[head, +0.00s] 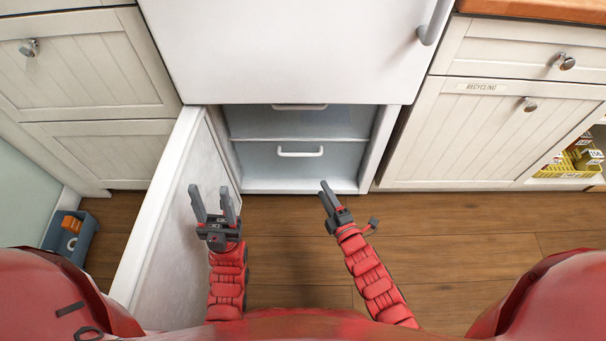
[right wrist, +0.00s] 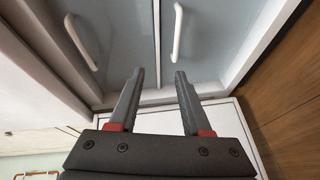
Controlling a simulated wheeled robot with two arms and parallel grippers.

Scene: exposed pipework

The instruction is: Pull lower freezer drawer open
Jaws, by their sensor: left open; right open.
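The freezer compartment is open and holds two pale blue-grey drawers, both pushed in. The lower drawer (head: 300,170) has a white bar handle (head: 300,153); this handle also shows in the right wrist view (right wrist: 177,32). The upper drawer's handle (head: 299,107) sits above it, partly under the upper door's edge. My right gripper (head: 325,188) is open and empty, in front of and apart from the lower handle. In the right wrist view its spread fingers (right wrist: 159,72) point toward the drawers. My left gripper (head: 212,194) is open and empty near the open freezer door.
The freezer door (head: 168,215) stands swung open on the left, beside my left arm. White cabinets (head: 480,130) flank the fridge. A blue-grey tool caddy (head: 70,236) sits on the floor at far left. The wooden floor (head: 480,235) at right is clear.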

